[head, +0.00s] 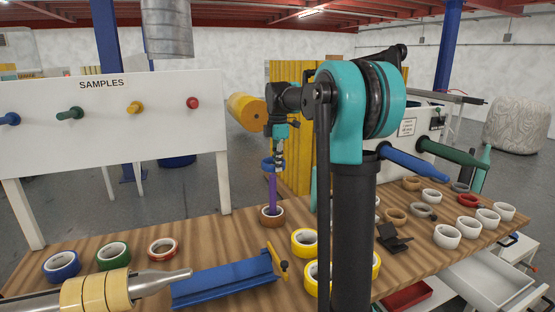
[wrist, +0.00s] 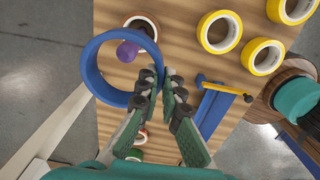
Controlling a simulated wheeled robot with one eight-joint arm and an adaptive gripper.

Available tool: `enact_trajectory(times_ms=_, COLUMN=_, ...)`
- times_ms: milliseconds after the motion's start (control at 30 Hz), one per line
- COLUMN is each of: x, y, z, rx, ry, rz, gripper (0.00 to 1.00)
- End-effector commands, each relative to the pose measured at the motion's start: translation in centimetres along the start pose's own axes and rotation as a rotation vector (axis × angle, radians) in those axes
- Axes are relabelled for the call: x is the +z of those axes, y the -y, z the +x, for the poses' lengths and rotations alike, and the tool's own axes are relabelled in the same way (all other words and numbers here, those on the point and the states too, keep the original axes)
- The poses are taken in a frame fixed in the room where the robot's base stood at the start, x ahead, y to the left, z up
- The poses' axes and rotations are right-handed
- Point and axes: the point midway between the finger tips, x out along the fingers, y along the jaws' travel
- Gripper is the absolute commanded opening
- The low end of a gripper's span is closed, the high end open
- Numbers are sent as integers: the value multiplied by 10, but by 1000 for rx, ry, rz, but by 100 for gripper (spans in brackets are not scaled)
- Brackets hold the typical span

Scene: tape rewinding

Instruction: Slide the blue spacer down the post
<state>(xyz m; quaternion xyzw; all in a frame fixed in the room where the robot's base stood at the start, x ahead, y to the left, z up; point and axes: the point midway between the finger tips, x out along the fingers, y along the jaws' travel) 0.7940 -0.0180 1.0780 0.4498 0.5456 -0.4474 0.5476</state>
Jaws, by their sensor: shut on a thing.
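The blue spacer (wrist: 86,67) is a wide ring. My gripper (wrist: 162,88) is shut on the right side of its rim in the wrist view. In the head view the spacer (head: 267,163) is partly hidden by my gripper (head: 278,164), near the top of the post. The purple post (head: 272,190) stands upright on the table, with a brown roll (head: 271,215) around its foot. In the wrist view the post's top (wrist: 128,51) shows inside the ring's opening, off-centre toward the upper right. I cannot tell whether the ring is around the post or just above it.
Yellow rolls (head: 304,242), a blue tray (head: 225,279) and several other tape rolls lie on the wooden table (head: 215,240). A white SAMPLES board (head: 110,125) stands at the back left.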

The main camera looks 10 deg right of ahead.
Motion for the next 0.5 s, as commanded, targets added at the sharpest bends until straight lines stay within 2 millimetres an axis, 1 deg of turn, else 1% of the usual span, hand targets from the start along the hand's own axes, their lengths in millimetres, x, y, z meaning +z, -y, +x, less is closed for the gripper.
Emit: enact_trajectory(times_ms=500, x=0, y=0, z=47, rx=0, ry=0, rz=0, gripper=0)
